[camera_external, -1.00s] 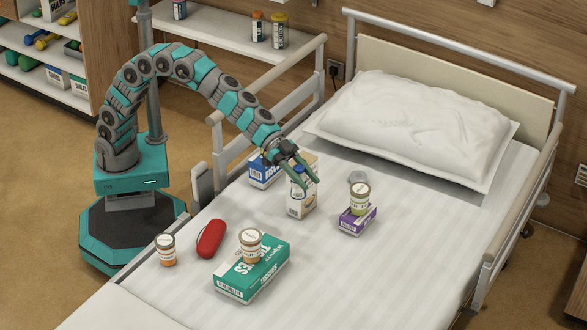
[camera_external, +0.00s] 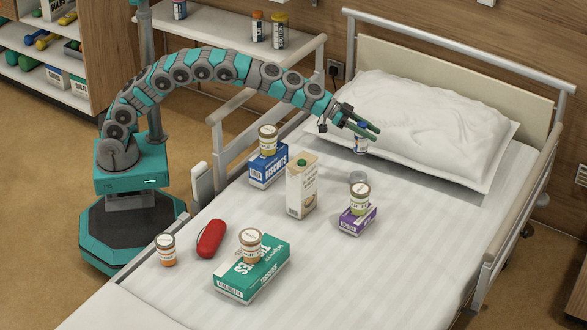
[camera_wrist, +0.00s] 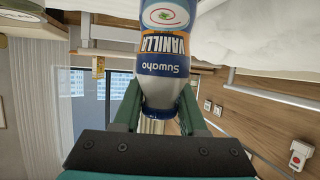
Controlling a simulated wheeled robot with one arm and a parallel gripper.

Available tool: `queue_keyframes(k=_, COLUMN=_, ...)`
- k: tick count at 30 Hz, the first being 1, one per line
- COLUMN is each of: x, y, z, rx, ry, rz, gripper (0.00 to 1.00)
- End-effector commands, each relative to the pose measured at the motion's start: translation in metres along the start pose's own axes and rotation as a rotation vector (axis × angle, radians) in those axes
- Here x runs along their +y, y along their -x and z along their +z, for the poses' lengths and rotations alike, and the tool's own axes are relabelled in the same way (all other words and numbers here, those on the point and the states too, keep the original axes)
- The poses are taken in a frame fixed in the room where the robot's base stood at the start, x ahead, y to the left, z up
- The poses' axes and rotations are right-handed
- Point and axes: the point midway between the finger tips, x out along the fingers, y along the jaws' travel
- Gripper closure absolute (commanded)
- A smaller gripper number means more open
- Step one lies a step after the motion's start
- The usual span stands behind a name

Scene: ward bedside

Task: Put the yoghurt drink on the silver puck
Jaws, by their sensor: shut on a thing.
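My gripper (camera_external: 370,131) is shut on the yoghurt drink (camera_external: 361,145), a small white and blue bottle. It hangs below the fingers, above the bed near the front edge of the pillow. In the wrist view the bottle (camera_wrist: 163,68) fills the top centre, with a vanilla label and a dark blue end between the fingers (camera_wrist: 158,107). The silver puck (camera_external: 357,176) lies flat on the sheet below the bottle in the external view, with clear space between them. Its near side is partly hidden by a pill bottle.
That pill bottle (camera_external: 360,199) stands on a purple box (camera_external: 357,220) right before the puck. A tall carton (camera_external: 301,187) stands to the left, beside a blue biscuit box (camera_external: 267,172) topped by another bottle (camera_external: 268,140). The pillow (camera_external: 415,125) lies behind.

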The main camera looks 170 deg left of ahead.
Motion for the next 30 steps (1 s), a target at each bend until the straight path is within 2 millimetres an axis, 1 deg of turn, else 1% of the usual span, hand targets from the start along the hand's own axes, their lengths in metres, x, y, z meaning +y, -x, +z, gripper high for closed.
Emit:
queue_keyframes(k=1, x=-0.003, y=-0.001, z=0.001, rx=0.0, ry=0.003, rz=-0.004, gripper=1.0)
queue_keyframes(k=5, x=-0.005, y=-0.005, z=0.011, rx=0.0, ry=0.007, rz=-0.005, gripper=1.0)
queue_keyframes(k=9, x=-0.003, y=-0.012, z=0.029, rx=-0.004, ry=0.008, rz=-0.004, gripper=1.0)
queue_keyframes(k=15, x=-0.004, y=-0.02, z=0.048, rx=-0.001, ry=0.007, rz=-0.005, gripper=1.0)
queue_keyframes(k=26, x=-0.004, y=-0.029, z=0.068, rx=-0.001, ry=0.006, rz=-0.004, gripper=1.0)
queue_keyframes(k=30, x=-0.003, y=-0.036, z=0.086, rx=-0.001, ry=0.006, rz=-0.003, gripper=1.0)
